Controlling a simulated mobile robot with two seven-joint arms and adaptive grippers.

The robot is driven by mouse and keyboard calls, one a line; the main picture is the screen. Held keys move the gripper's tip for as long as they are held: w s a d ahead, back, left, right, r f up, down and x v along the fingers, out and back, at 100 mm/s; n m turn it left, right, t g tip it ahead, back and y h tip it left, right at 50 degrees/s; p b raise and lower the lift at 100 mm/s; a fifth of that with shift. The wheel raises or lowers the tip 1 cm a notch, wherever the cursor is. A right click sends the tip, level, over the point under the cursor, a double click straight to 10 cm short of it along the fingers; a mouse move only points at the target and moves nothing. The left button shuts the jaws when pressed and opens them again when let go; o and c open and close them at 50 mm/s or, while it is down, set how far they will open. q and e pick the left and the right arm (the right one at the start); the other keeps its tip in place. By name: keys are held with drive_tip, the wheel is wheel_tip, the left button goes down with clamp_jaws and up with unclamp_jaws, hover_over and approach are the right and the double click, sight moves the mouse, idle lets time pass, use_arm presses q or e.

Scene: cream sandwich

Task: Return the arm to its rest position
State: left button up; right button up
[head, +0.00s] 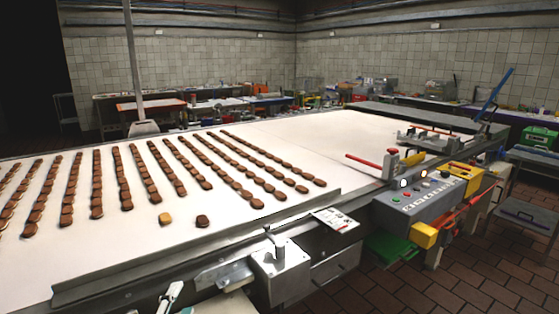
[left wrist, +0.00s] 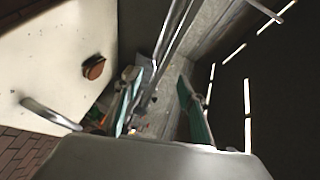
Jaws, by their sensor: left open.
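My left gripper (left wrist: 160,98) is open in the left wrist view, its two teal-edged fingers apart with no held object visible between them. In the head view a small pale part of it (head: 172,294) shows at the bottom edge, in front of the conveyor. A tan-topped biscuit (head: 165,218) and a dark brown biscuit (head: 202,221) lie apart, side by side, near the belt's front edge. A brown round biscuit (left wrist: 94,68) lies on the white surface left of the fingers in the left wrist view. My right gripper is not in view.
The white conveyor belt (head: 290,150) carries several long rows of brown biscuits (head: 125,185). A metal rail and a grey block (head: 282,270) line its front. A control box (head: 420,195) with buttons stands at right. Tiled floor (head: 400,290) lies open at lower right.

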use_arm(q)
drive_tip(key=s+a+f+n+g+y, duration=0.2)
drive_tip(key=s+a+f+n+g, duration=0.25)
drive_tip(key=s+a+f, duration=0.45)
drive_tip(key=s+a+f+n+g+y, duration=0.25)
drive_tip(key=s+a+f+g, duration=0.35)
drive_tip(key=s, duration=0.5)
drive_tip(key=w+d+f+n+t+h, duration=0.2)
drive_tip(key=d+f+t+h, duration=0.3)
drive_tip(key=d+f, duration=1)
drive_tip(key=d+n+h, duration=0.1)
drive_tip(key=h, duration=0.2)
drive_tip(key=shift+d, duration=0.15)
